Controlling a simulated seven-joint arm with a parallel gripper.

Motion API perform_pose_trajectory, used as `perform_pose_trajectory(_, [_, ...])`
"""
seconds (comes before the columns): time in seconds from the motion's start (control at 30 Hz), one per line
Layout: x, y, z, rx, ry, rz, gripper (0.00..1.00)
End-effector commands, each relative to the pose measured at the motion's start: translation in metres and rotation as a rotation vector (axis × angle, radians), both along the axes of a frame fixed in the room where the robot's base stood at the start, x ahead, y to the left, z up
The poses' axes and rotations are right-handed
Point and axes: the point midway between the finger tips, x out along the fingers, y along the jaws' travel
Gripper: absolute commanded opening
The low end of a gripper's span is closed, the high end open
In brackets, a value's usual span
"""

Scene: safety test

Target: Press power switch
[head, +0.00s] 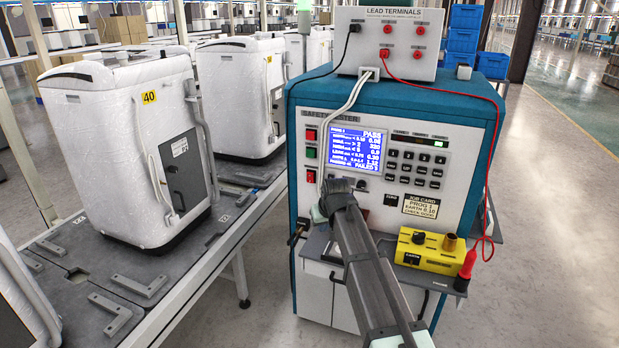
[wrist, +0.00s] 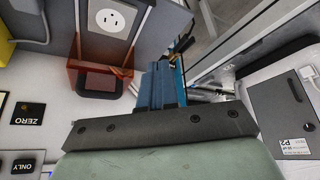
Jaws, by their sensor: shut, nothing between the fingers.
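The safety tester (head: 470,120) is a blue cabinet with a white front panel. A red button (head: 311,134), a green button (head: 311,153) and a lower red one (head: 311,176) line the panel's left side; their labels are too small to read, so I cannot tell which control is the power switch. My gripper (wrist: 166,68) is shut and empty in the wrist view. In the head view my arm hides it at the panel's lower left. In the wrist view a clear orange guard (wrist: 82,48) around a dark part stands left of the fingertips; I see no clear contact.
A lit screen (head: 351,148) shows PASS. A yellow box (head: 430,250) and a red probe (head: 466,264) are at the shelf's right, with a red lead hanging. White wrapped appliances (head: 110,105) stand on the conveyor at left. A socket (wrist: 111,18) shows in the wrist view.

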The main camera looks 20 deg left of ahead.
Motion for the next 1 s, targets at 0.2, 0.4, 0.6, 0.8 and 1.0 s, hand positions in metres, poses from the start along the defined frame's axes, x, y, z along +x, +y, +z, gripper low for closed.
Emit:
perform_pose_trajectory(0.2, [0.04, 0.035, 0.079, 0.02, -0.105, 0.095, 0.0])
perform_pose_trajectory(0.4, [0.085, 0.067, 0.119, -0.022, -0.211, 0.271, 0.0])
perform_pose_trajectory(0.6, [0.095, 0.076, 0.124, -0.101, -0.308, 0.468, 0.0])
perform_pose_trajectory(0.8, [0.096, 0.077, 0.126, -0.173, -0.38, 0.612, 0.0])
perform_pose_trajectory(1.0, [0.096, 0.077, 0.126, -0.206, -0.404, 0.671, 0.0])
